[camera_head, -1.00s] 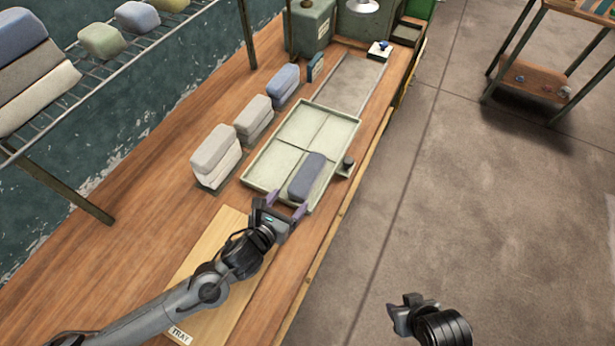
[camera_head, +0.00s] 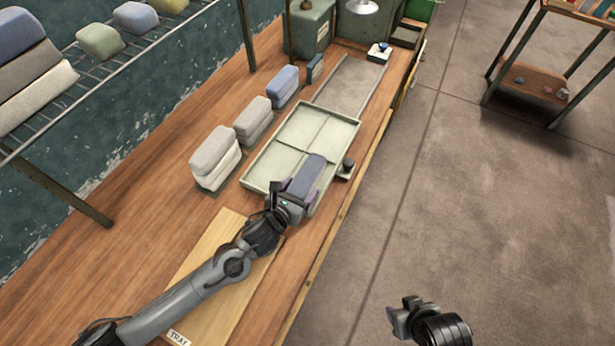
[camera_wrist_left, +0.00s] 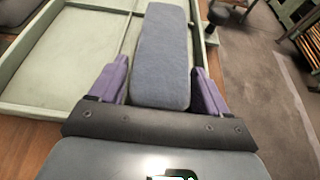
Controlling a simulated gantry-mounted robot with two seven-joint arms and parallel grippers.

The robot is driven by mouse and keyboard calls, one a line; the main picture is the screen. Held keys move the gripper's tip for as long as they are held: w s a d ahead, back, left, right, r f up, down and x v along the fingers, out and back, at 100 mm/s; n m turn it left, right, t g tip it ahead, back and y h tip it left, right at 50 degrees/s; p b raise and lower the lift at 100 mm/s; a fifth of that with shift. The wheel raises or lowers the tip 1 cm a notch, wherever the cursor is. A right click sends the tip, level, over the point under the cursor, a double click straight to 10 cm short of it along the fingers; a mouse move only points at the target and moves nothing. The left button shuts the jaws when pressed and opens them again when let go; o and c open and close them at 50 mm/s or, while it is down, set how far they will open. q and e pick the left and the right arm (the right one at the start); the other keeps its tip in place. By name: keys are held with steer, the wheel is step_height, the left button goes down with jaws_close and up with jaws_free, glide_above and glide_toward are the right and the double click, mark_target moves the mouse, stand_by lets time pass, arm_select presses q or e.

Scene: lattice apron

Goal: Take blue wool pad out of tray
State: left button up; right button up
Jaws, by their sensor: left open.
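The blue wool pad (camera_head: 308,174) lies in the near right compartment of the pale green tray (camera_head: 352,122). My left gripper (camera_head: 298,186) is open at the pad's near end. In the left wrist view the blue wool pad (camera_wrist_left: 161,60) lies between the two purple fingers of my left gripper (camera_wrist_left: 160,88), with a gap showing at the left finger. The tray (camera_wrist_left: 85,8) shows behind and to the left there. My right gripper (camera_head: 400,312) is over the floor at the lower right, away from the tray; its fingers are not clear.
Stacks of grey pads (camera_head: 215,157), beige pads (camera_head: 253,120) and blue pads (camera_head: 284,87) stand left of the tray. A small dark knob (camera_head: 347,166) sits by the tray's right edge. A wooden board (camera_head: 215,270) lies nearer. A wire rack (camera_head: 100,62) stands at left.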

arm_select(q)
steer(key=c, duration=0.7)
